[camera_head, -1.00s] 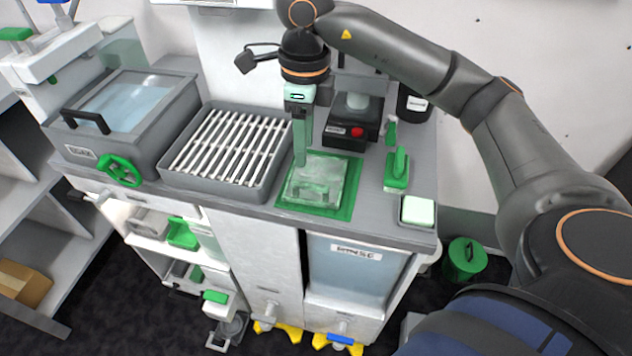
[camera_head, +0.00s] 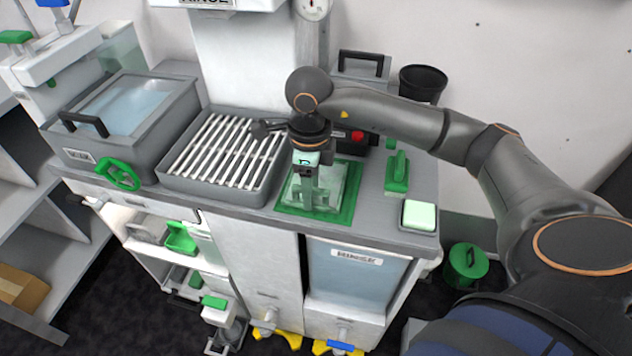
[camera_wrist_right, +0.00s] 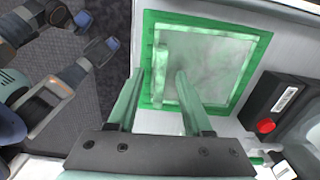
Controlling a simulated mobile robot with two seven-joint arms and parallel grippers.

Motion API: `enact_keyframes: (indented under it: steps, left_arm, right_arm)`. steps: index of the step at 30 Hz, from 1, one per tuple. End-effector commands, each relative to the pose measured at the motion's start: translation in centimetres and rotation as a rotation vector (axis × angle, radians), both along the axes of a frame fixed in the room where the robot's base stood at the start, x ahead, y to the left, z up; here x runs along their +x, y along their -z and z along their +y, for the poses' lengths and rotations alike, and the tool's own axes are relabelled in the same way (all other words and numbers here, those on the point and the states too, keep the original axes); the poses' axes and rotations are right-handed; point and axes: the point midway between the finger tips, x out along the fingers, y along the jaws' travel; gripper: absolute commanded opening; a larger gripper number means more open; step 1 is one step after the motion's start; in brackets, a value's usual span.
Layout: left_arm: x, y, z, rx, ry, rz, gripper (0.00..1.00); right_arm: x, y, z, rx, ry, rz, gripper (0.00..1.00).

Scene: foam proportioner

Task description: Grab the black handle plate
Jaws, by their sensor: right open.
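A clear, pale-green plate or block (camera_head: 345,172) lies on a green-bordered square (camera_head: 343,216) on the grey counter; I see no black handle on it. It also shows in the right wrist view (camera_wrist_right: 212,62). My right gripper (camera_head: 318,203) points down over its left part, and in the wrist view its fingers (camera_wrist_right: 160,73) are open and apart near the block's edge. Whether they touch it I cannot tell. A black handle (camera_head: 84,122) is on the lidded grey basin at the left. Another black handle (camera_head: 362,55) stands behind my right arm.
A grey tray with white slats (camera_head: 222,148) is left of the green square. A green-handled block (camera_head: 397,174) and a pale green pad (camera_head: 418,215) are to its right. A black box with a red button (camera_wrist_right: 266,125) stands close to the square.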

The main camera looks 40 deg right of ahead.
Motion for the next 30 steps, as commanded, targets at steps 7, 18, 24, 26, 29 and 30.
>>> enact_keyframes:
  steps: [7, 18, 24, 26, 29, 30]
  left_arm:
    - [-0.09, 0.17, 0.12, 0.002, -0.001, 0.004, 0.92]
    - [-0.16, 0.28, 0.21, 0.004, -0.003, 0.006, 0.92]
    - [-0.16, 0.28, 0.21, 0.003, -0.003, 0.007, 0.92]
    - [-0.16, 0.28, 0.21, 0.003, -0.003, 0.007, 0.92]
    - [-0.17, 0.27, 0.20, 0.003, -0.003, 0.007, 0.92]
    - [-0.17, 0.27, 0.20, 0.003, -0.003, 0.007, 0.92]
  right_arm:
    - [0.00, 0.69, 0.06, 0.001, -0.001, 0.000, 0.50]
    - [0.02, 0.64, 0.06, 0.001, -0.001, 0.000, 0.16]
    - [0.02, 0.63, 0.06, 0.001, -0.001, 0.000, 0.00]
    - [0.02, 0.63, 0.06, 0.001, -0.001, 0.000, 0.00]
    - [0.02, 0.62, 0.06, 0.002, -0.001, -0.001, 0.00]
    - [0.02, 0.62, 0.06, 0.002, -0.001, -0.001, 0.00]
